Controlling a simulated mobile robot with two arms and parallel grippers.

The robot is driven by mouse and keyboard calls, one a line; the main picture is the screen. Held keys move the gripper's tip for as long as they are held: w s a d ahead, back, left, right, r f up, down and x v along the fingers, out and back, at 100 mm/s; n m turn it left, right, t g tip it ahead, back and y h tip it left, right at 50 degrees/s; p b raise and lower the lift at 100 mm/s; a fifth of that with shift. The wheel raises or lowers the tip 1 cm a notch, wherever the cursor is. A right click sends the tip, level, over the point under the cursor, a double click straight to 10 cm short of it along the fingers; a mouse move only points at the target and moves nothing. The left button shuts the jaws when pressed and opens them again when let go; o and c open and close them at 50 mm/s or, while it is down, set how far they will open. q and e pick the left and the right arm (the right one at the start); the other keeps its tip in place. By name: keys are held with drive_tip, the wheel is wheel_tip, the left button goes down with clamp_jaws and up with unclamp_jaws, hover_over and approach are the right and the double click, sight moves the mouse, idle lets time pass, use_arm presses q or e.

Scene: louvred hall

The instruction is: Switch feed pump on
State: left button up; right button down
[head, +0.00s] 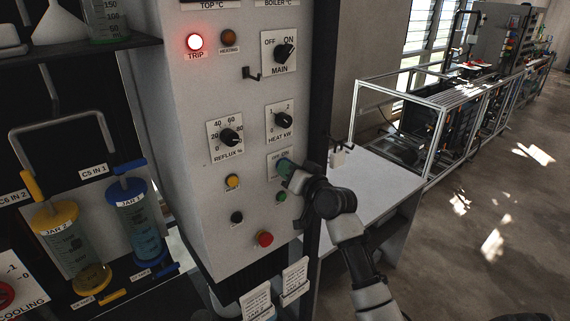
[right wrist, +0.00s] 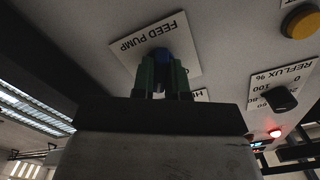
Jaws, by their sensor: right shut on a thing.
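The feed pump plate (head: 273,158) is on the lower right of the grey control panel (head: 180,120), below the heat knob. In the right wrist view the plate (right wrist: 135,47) reads FEED PUMP upside down. My right gripper (head: 286,167) reaches in from the lower right with its fingertips at this plate. My left gripper is not in view.
The lit TRIP lamp (head: 195,42), main switch (head: 284,53), reflux knob (head: 229,137), heat knob (head: 284,118) and red button (head: 265,239) share the panel. Hooks stick out nearby. Jars (head: 137,218) stand at left; a pale bench (head: 375,190) is right of the panel.

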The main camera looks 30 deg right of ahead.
drive_tip(key=c, duration=1.1)
unclamp_jaws()
drive_tip(key=shift+o, duration=0.2)
drive_tip(key=s+p, duration=0.1)
drive_tip(key=s, duration=0.6)
drive_tip(key=shift+d, duration=0.3)
drive_tip(key=s+b, duration=0.4)
drive_tip(key=s, duration=0.6)
drive_tip(key=shift+s+d, duration=0.4)
drive_tip(key=shift+d, duration=0.05)
